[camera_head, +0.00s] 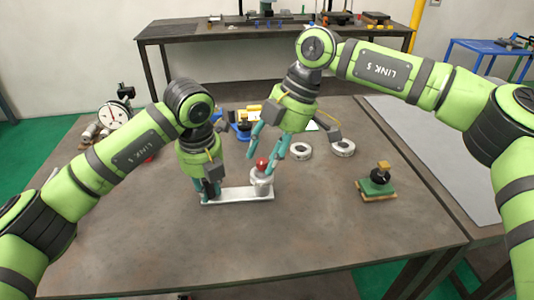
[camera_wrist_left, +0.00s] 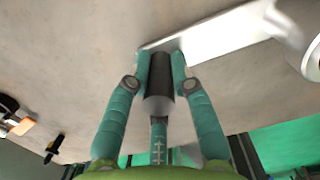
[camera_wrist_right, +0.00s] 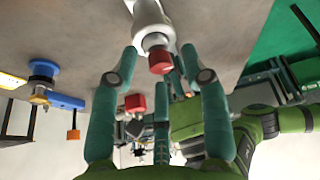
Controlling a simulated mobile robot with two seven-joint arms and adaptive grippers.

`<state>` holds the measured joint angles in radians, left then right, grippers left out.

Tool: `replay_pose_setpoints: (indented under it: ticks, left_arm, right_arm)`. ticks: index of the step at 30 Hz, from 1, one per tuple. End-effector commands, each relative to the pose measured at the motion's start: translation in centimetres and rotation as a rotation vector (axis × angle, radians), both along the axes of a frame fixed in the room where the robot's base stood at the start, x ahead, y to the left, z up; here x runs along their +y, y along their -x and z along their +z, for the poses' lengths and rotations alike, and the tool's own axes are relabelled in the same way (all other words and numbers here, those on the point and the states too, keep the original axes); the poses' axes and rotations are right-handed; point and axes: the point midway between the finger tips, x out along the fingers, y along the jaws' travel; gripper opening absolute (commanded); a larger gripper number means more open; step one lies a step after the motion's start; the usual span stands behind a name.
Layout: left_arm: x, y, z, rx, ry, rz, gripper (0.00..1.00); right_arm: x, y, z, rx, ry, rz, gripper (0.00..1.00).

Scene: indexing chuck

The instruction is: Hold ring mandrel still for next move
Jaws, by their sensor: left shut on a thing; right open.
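What I take for the ring mandrel is a pale flat bar (camera_head: 235,195) on the table, with a silver post at its right end, topped by a red cap (camera_head: 262,163). My left gripper (camera_head: 207,193) is shut on a dark grey upright cylinder (camera_wrist_left: 159,82) at the bar's left end. The bar also shows in the left wrist view (camera_wrist_left: 215,35). My right gripper (camera_head: 261,167) is open, its fingers pointing down around the red cap. In the right wrist view the red cap (camera_wrist_right: 160,61) and silver post (camera_wrist_right: 150,22) lie between the fingertips; contact is unclear.
Two metal rings (camera_head: 300,151) (camera_head: 342,148) lie right of my right gripper. A green block with a dark knob (camera_head: 377,182) stands further right. A dial gauge (camera_head: 114,114) is at the left back. Blue and yellow items (camera_head: 243,126) lie behind the grippers. The front table is clear.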

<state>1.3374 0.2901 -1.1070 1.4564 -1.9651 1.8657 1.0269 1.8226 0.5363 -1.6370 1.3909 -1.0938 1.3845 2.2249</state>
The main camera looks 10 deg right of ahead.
Motion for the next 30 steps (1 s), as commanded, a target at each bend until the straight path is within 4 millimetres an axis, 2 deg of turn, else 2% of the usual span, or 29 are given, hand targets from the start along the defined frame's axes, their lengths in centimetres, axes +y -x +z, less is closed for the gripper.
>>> replay_pose_setpoints:
  ticks: [10,11,12,14,24,30]
  left_arm:
    - [0.09,0.00,-0.23,0.002,-0.004,0.001,0.00]
    - [0.09,0.00,-0.22,0.002,-0.004,0.001,0.00]
    - [0.09,-0.01,-0.22,0.002,-0.004,0.001,0.00]
    - [0.09,-0.01,-0.22,0.002,-0.004,0.001,0.00]
    - [0.14,-0.02,-0.23,0.002,-0.005,0.003,0.00]
    - [0.17,-0.03,-0.23,0.002,-0.005,0.004,0.00]
  right_arm:
    - [0.22,0.03,-0.51,0.001,0.000,0.001,0.46]
    - [0.22,0.03,-0.51,0.001,0.000,0.001,0.38]
    - [0.22,0.03,-0.50,0.001,0.000,0.001,0.22]
    - [0.21,0.03,-0.50,0.001,0.000,0.001,0.00]
    - [0.16,0.04,-0.58,0.004,0.003,0.013,0.00]
    - [0.19,-0.05,-0.63,0.005,0.010,0.083,0.00]
